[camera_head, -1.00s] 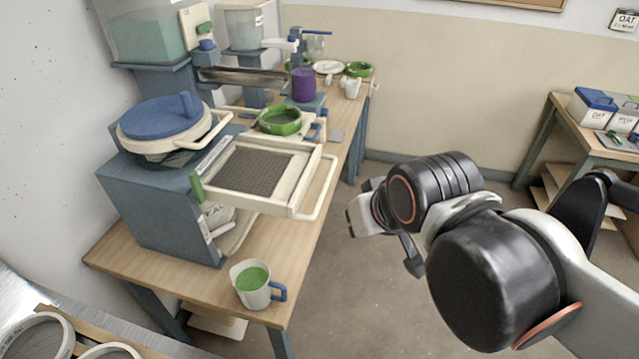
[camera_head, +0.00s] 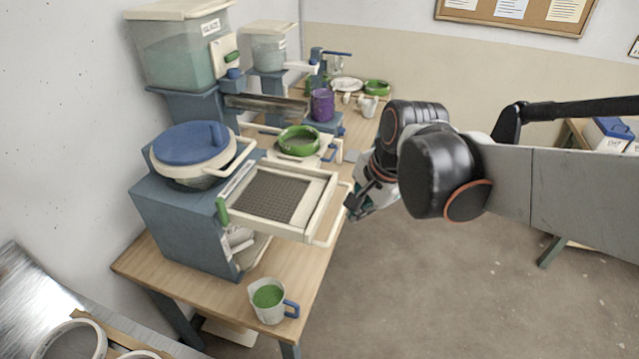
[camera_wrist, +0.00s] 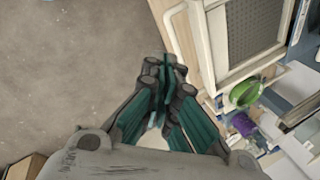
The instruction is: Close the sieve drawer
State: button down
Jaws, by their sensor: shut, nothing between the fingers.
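The sieve drawer (camera_head: 312,222) is a cream frame with a dark mesh (camera_head: 271,194). It is pulled out to the right from the blue-grey cabinet (camera_head: 180,222), over the table. Its cream bar handle (camera_head: 335,222) runs along its outer front edge. My gripper (camera_head: 350,208) is shut and empty, just to the right of the handle; I cannot tell whether it touches it. In the wrist view my gripper (camera_wrist: 168,75) is shut beside the drawer's handle (camera_wrist: 186,45), with the mesh (camera_wrist: 250,28) to the right.
A measuring cup (camera_head: 268,300) of green liquid stands at the table's front edge. A blue-lidded pot (camera_head: 190,152) tops the cabinet.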

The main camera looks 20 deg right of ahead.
aim_at(246, 206)
jog(key=w+d+m+g+y+p, duration=0.15)
jog(key=w+m+p, duration=0.35)
jog(key=m, duration=0.6)
jog(key=shift+g, duration=0.35)
jog(key=x, duration=0.3)
jog(key=b+x, duration=0.1)
jog(key=x, duration=0.3)
jog(key=a+b+x, duration=0.1)
jog(key=x, duration=0.3)
jog(key=shift+w, duration=0.45)
jog(key=shift+w+a+b, duration=0.3)
jog(key=shift+w+a, duration=0.05)
jog(key=shift+a, duration=0.2)
jog(key=w+a+b, duration=0.1)
jog(key=w+a, duration=0.3)
jog(key=a, duration=0.2)
jog(key=w+a, duration=0.4)
jog(key=a, duration=0.2)
jog(key=w+a+b, duration=0.1)
jog(key=w+a, duration=0.3)
jog(key=a, duration=0.3)
jog(key=shift+w+r+b, duration=0.1)
jog(key=shift+w+b, duration=0.2)
jog(key=shift+w, duration=0.05)
